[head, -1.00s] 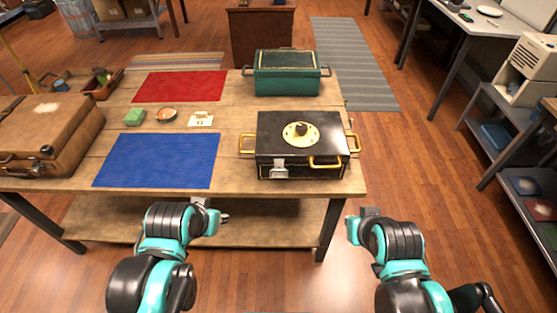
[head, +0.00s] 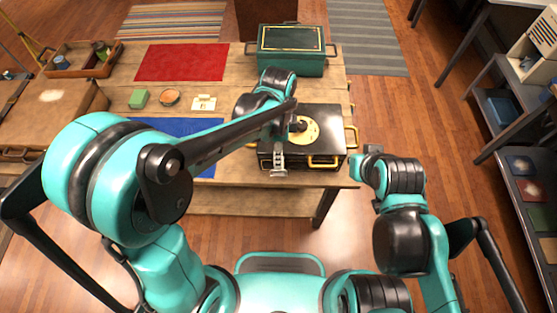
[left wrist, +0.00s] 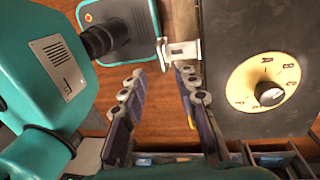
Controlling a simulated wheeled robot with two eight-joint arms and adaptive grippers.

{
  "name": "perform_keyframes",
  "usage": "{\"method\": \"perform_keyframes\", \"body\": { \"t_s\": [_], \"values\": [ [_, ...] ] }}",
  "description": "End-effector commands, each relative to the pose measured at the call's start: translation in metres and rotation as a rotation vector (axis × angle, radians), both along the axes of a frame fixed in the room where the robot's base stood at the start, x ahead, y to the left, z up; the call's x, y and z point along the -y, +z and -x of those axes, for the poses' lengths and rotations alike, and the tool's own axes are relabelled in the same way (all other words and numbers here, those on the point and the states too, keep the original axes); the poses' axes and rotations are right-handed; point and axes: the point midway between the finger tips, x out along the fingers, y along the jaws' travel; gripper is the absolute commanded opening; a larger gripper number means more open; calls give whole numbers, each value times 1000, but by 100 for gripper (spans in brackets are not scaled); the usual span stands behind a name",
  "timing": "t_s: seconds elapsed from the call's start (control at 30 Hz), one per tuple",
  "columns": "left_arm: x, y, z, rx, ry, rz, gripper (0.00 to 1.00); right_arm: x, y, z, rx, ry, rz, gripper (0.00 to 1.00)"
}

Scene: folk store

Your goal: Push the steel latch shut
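The black box (head: 332,120) with a cream dial (head: 308,131) and brass handles sits at the table's front right. Its steel latch (left wrist: 184,50) shows in the left wrist view at the box's edge, standing out from it. My left gripper (left wrist: 163,72) is open, with nothing between its fingers. One fingertip is close beside the latch; I cannot tell whether they touch.
A teal box (head: 290,50) stands behind the black box. A brown case (head: 50,105) is at far left. My left arm covers much of the blue mat (head: 205,171).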

Motion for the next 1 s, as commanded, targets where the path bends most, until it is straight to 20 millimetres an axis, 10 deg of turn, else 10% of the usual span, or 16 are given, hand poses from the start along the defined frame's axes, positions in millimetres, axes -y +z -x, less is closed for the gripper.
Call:
{"method": "perform_keyframes", "body": {
  "t_s": [0.3,0.67,0.8,1.0],
  "values": [
    [0,-48,6,2,1,1,30,0,-15,0,0,0,0,0],
    [0,-54,8,2,3,1,30,0,-15,0,0,0,0,0],
    [0,-54,8,3,3,0,0,0,-15,0,0,0,0,0],
    [0,-53,7,3,3,0,0,0,-15,0,0,0,0,0]
  ]
}}
